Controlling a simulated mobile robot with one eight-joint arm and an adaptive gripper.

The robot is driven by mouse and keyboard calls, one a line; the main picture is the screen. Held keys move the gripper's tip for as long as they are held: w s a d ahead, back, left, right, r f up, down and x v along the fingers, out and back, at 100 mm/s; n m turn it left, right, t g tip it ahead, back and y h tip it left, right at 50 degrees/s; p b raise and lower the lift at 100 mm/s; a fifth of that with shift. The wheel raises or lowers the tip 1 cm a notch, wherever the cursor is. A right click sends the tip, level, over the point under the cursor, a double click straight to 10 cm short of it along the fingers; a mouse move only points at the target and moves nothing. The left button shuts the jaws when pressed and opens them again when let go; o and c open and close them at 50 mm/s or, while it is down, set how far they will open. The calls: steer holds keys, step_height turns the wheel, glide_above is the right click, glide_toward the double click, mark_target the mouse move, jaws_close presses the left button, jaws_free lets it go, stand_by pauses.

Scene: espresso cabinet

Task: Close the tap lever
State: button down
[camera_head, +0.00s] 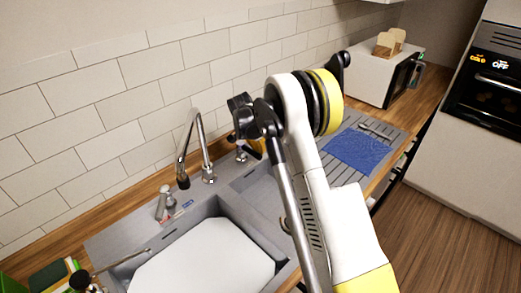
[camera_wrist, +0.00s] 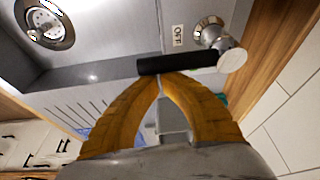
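The tap lever has a black handle (camera_wrist: 180,63) with a chrome end (camera_wrist: 232,59). In the wrist view it lies across the picture, just beyond my fingertips. A round chrome base (camera_wrist: 208,30) and a label reading "OFF" (camera_wrist: 178,36) are beside it. My gripper (camera_wrist: 160,80) has yellow fingers with their tips drawn together at the handle. I cannot tell whether they touch it. In the head view my gripper (camera_head: 257,147) is mostly hidden by my arm, near a chrome fitting (camera_head: 241,153) behind the sink. The chrome tap (camera_head: 198,125) arches up to the left.
The grey sink (camera_head: 109,247) holds a large white object (camera_head: 205,262). A second chrome fitting (camera_head: 163,202) stands at the left rear. A blue mat (camera_head: 358,151) lies on the draining board to the right. The tiled wall (camera_head: 110,90) rises close behind.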

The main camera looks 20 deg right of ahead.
steer(key=v, duration=1.2)
steer(key=s+a+r+n+t+y+b, duration=0.1)
steer(key=s+a+r+n+b, duration=0.25)
steer(key=s, duration=0.55)
steer(key=s+a+r+n+t+y+b, duration=0.1)
steer(key=s+a+r+n+t+b, duration=0.2)
steer(key=s, duration=0.7)
steer(key=s+a+f+n+b, duration=0.1)
steer(key=s+f+n+b, duration=0.1)
steer(key=s, duration=0.6)
steer(key=s+a+f+n+t+y+b, duration=0.1)
steer(key=s+f+n, duration=0.3)
steer(key=s, duration=0.5)
step_height(320, 180, down, 2)
steer(key=shift+s+a+f+y+b, duration=0.1)
steer(key=shift+s+a+y+b, duration=0.1)
steer(key=shift+a+y+b, duration=0.25)
